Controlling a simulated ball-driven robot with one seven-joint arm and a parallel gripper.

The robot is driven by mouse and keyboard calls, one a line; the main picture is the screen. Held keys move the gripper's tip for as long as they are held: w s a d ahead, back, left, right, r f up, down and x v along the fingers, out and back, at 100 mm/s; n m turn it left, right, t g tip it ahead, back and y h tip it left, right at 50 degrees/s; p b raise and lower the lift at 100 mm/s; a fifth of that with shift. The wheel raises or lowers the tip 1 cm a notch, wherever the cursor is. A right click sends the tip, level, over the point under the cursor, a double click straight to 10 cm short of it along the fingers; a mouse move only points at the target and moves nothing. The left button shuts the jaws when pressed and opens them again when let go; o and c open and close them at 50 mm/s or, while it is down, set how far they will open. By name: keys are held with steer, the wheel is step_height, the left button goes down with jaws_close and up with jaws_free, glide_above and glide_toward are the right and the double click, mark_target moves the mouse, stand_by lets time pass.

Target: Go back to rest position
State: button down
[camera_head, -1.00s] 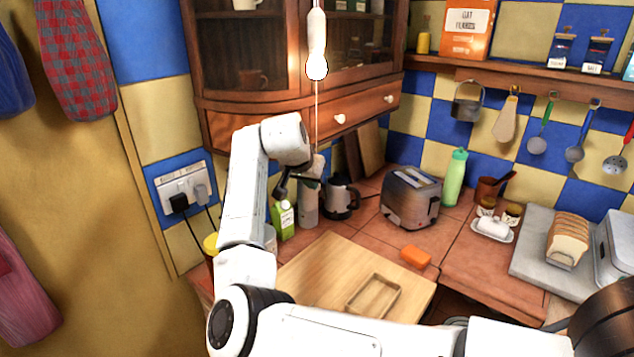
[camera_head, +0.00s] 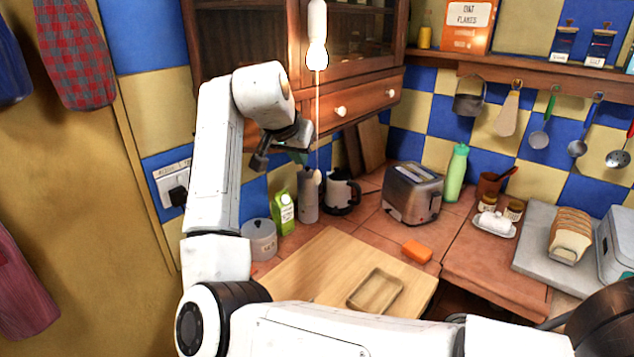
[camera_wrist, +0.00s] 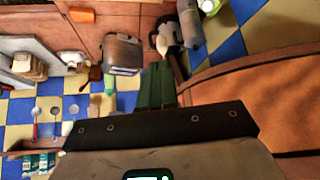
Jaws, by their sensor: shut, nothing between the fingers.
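My gripper (camera_head: 300,157) hangs from my raised white arm in front of the wooden cabinet, above the counter's back left part. In the wrist view its green fingers (camera_wrist: 157,84) are together with nothing between them. In the head view the fingers are small and partly dark against the cabinet. The gripper is clear of the counter and of the things below it.
A green-white carton (camera_head: 283,213), a grey bottle (camera_head: 308,197), a dark kettle (camera_head: 341,192) and a toaster (camera_head: 413,193) stand behind a wooden board (camera_head: 318,262). An orange block (camera_head: 417,251) lies beside the board. Cabinet drawers (camera_head: 362,103) are close behind my gripper.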

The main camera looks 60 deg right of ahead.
steer(key=shift+a+r, duration=0.4)
steer(key=shift+r, duration=0.15)
steer(key=shift+f, duration=0.1)
steer(key=s+a+f+n+t+y, duration=0.25)
steer(key=a+f+n, duration=0.45)
steer(key=a+f, duration=0.45)
steer(key=s+a+f+n+t+y, duration=0.1)
steer(key=s+a+f+n+t, duration=0.2)
steer(key=a+f+n, duration=0.8)
steer(key=s+a+f+m+y, duration=0.1)
steer(key=s+a+f+y, duration=0.3)
steer(key=s+a+f, duration=0.5)
steer(key=s+d+f+g, duration=0.1)
steer(key=s+f+g, duration=0.4)
steer(key=s+f, duration=0.3)
steer(key=shift+s+d+m+b, duration=0.35)
steer(key=shift+s+m, duration=0.05)
steer(key=shift+s, duration=0.4)
steer(key=shift+r, duration=0.1)
